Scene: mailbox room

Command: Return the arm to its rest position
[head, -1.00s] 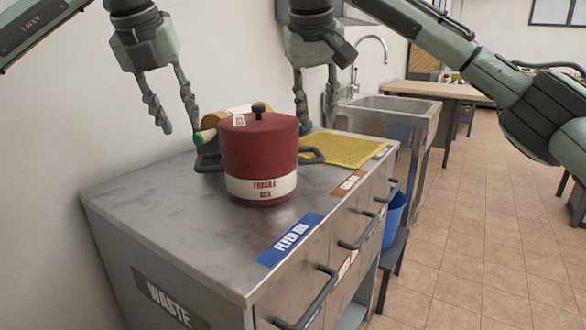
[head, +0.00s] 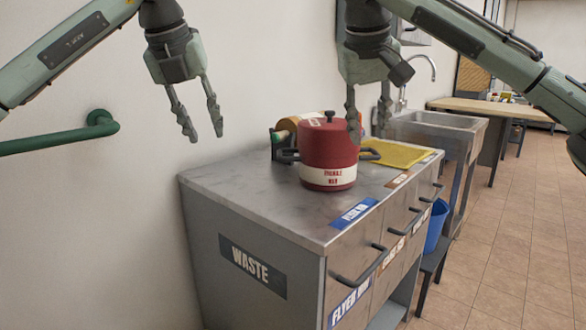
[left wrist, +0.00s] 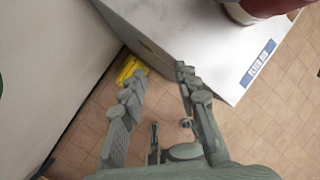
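My left gripper (head: 203,137) hangs pointing down in front of the wall, left of the red pot (head: 328,158), fingers apart and empty. In the left wrist view, its spread fingers (left wrist: 156,70) have floor tiles and the cabinet's edge beyond them, with nothing between them. My right gripper (head: 368,128) also points down with fingers apart and empty, in front of the pot's right edge in the picture. The pot stands upright on the cabinet top (head: 250,185), lid on, with a white label band. Part of the pot shows in the left wrist view (left wrist: 262,8).
A yellow mat (head: 403,154) lies right of the pot, and a tape roll (head: 287,124) stands behind it. Drawer handles (head: 360,268) stick out in front. A green rail (head: 60,141) is on the left wall. A sink (head: 435,128) and blue bin (head: 437,225) are at right.

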